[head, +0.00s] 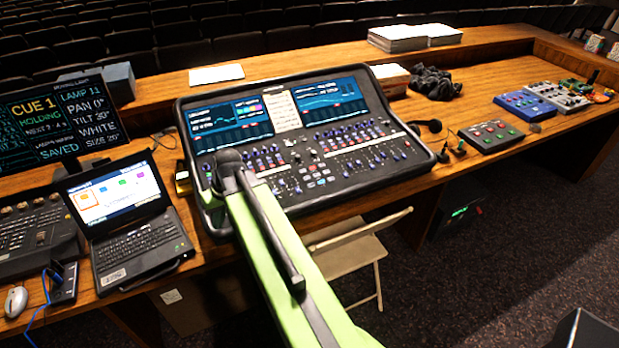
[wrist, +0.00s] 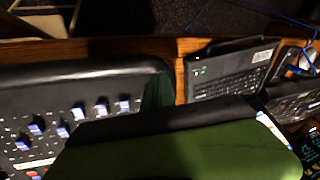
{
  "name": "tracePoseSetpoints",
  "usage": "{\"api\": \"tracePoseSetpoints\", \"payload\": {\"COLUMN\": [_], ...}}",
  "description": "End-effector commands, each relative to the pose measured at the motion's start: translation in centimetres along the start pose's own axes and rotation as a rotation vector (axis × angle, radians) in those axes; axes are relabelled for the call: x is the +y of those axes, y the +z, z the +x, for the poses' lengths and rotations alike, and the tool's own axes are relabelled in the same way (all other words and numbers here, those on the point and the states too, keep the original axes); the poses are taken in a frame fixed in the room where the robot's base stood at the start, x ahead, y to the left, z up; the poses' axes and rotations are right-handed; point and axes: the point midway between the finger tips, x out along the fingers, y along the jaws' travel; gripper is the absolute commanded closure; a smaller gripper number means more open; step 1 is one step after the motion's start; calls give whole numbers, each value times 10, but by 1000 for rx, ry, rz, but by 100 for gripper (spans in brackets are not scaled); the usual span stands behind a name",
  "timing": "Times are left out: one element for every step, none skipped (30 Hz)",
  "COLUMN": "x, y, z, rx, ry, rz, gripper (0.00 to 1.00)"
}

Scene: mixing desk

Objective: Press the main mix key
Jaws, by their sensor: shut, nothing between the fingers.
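The mixing desk (head: 360,183) is a black console with two lit screens, rows of blue-capped faders and small lit keys. I cannot tell which key is the main mix key; labels are too small to read. My green arm reaches over the desk's front edge. My gripper (head: 229,160) is dark and shut, over the left part of the desk below the left screen. It hides the controls under it, and I cannot tell whether it touches them. The wrist view shows the desk's edge and blue-capped controls (wrist: 77,113) beside my green and black arm end.
An open laptop (head: 135,235) stands left of the desk, and shows in the wrist view (wrist: 230,72). A monitor (head: 62,118) and a keypad console (head: 35,235) are further left. Headphones (head: 443,155) and pedals (head: 490,135) lie right. A folding chair (head: 355,250) stands in front.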

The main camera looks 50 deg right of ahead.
Motion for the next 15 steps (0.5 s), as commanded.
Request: {"api": "tracePoseSetpoints", "payload": {"x": [24, 37, 57, 73, 90, 114, 132, 151, 176, 194, 211, 232, 247, 260, 276], "y": [-6, -8, -12, -14, -17, -19, -20, -20, -19, -18, -16, -12, -9, -6, -2], "z": [-6, -12, -20, -27, -35, -46, -55, -65, -78, -88, -98, -110, -119, -127, -137], "rx": [32, 53, 85, 113, 145, 190, 225, 262, 313, 350, 386, 433, 465, 494, 529], "ry": [-25, -41, -65, -83, -100, -122, -136, -149, -163, -172, -178, -184, -186, -187, -188], "rz": [30, 46, 67, 83, 101, 125, 143, 160, 183, 197, 211, 229, 242, 251, 264], "gripper": [100, 100, 100, 100, 100, 100, 100, 100, 100, 100, 100, 100, 100, 100, 100]}}
